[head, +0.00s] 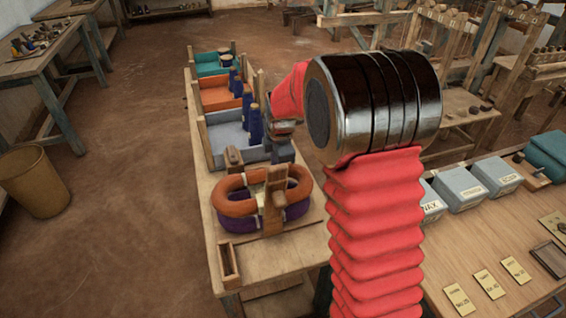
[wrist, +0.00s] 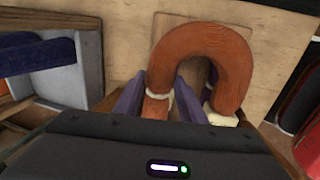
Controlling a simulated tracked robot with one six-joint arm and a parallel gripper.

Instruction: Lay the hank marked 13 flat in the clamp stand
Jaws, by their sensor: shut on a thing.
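An orange hank (head: 240,207) is a thick ring around the wooden post of the clamp stand (head: 275,212), with a purple hank (head: 297,210) below it. The number 13 is not legible; a small pale tag or tie shows at the orange hank's front. In the wrist view the orange hank (wrist: 205,38) arches away from me with white ties on its two legs. My gripper (wrist: 160,92) is shut on its left leg, one finger on each side. In the head view my arm covers part of the gripper. I cannot tell whether the orange hank touches the purple one.
Behind the stand are bins with blue cones: grey (head: 232,140), orange (head: 218,97) and teal (head: 210,65). A small wooden tray (head: 229,264) lies at the bench's front. Grey boxes (head: 462,187) stand on the right bench. A bin (head: 33,182) stands on the floor at left.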

